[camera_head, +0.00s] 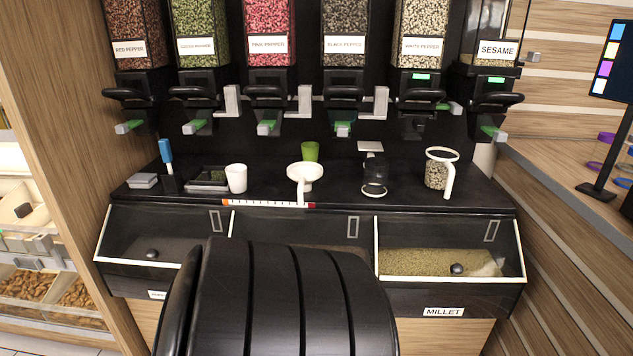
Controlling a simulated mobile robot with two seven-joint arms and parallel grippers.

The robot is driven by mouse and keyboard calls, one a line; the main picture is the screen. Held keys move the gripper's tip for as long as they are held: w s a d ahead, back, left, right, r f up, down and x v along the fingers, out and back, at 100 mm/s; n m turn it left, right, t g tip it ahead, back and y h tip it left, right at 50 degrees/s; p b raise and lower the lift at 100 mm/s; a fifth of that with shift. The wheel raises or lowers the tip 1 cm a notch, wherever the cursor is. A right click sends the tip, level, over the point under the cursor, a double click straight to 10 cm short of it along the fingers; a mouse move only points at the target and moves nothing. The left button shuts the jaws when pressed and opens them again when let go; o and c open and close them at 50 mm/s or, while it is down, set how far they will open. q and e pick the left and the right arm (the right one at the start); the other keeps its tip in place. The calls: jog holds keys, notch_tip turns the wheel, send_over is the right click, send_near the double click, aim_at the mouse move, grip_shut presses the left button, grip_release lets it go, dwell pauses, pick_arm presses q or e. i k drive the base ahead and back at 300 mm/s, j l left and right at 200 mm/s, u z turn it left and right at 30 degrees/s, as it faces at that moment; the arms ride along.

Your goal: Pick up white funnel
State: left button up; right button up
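A white funnel (305,170) is on the black counter near the middle, in front of a green cup (310,151). It has a wide round top, and a narrow white part reaches down toward the counter's front edge. I cannot tell whether that part is its spout or a handle. Neither of my grippers is in view, and nothing is seen touching the funnel.
A white cup (236,178) and dark trays (207,180) stand left of the funnel. A glass jar (374,189) and a white-rimmed container of pepper (437,172) stand right. Dispensers (344,85) hang above; clear-fronted bins (450,262) lie below.

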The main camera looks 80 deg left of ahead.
aim_at(305, 173)
jog(key=j+u, duration=0.1)
jog(key=u, duration=0.35)
jog(key=j+u, duration=0.1)
jog(key=u, duration=0.3)
jog(key=i+j+u, duration=0.1)
jog(key=u, duration=0.35)
jog(key=i+u, duration=0.1)
jog(key=u, duration=0.3)
